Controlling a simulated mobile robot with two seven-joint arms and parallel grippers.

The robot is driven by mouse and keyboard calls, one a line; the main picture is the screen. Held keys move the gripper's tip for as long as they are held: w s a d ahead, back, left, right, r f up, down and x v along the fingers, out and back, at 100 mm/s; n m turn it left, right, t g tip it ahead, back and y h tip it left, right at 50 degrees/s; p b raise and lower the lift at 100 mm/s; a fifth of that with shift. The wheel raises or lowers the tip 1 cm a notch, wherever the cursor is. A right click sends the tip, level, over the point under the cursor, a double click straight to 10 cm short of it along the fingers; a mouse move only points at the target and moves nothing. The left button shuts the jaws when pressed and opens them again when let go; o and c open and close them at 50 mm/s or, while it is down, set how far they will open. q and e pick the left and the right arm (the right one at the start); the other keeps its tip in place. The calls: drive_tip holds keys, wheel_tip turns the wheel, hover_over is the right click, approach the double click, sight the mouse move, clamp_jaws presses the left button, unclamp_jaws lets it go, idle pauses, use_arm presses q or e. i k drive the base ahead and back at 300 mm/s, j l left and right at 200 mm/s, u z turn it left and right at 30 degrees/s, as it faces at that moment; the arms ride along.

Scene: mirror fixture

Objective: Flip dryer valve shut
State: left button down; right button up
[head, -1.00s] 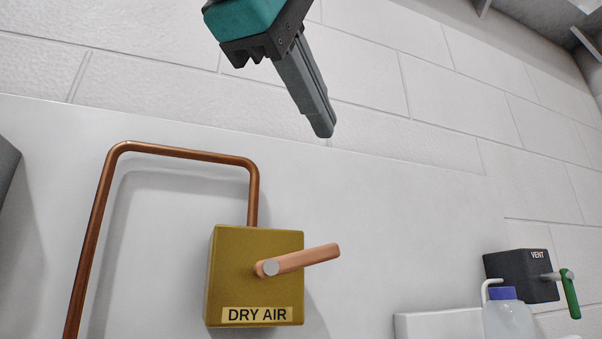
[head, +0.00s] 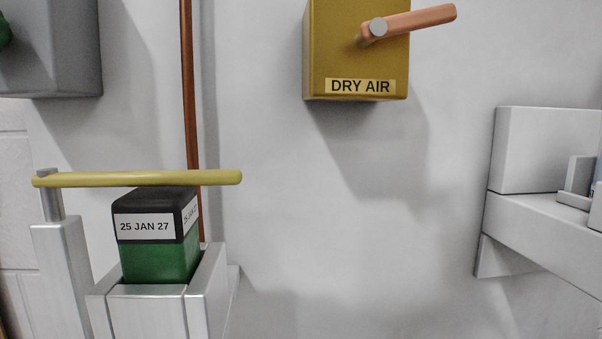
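The dry air valve is a brass-coloured box (head: 355,50) with a "DRY AIR" label, at the top of the head view, its upper part cut off. Its salmon-coloured lever (head: 425,19) points right and slightly up from a grey pivot. Below left, a green block with a black top (head: 160,255), labelled "25 JAN 27", sits in a metal holder (head: 147,310). A yellow bar (head: 140,178) on a grey post runs level across the top of the block. Neither of my grippers is in view now.
A grey box (head: 60,50) with a green part is at the upper left. A copper pipe (head: 190,90) runs down the wall behind the holder. A white shelf (head: 545,220) juts out at the right. The wall between holder and shelf is clear.

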sight(378, 28)
drive_tip(key=k, duration=1.5)
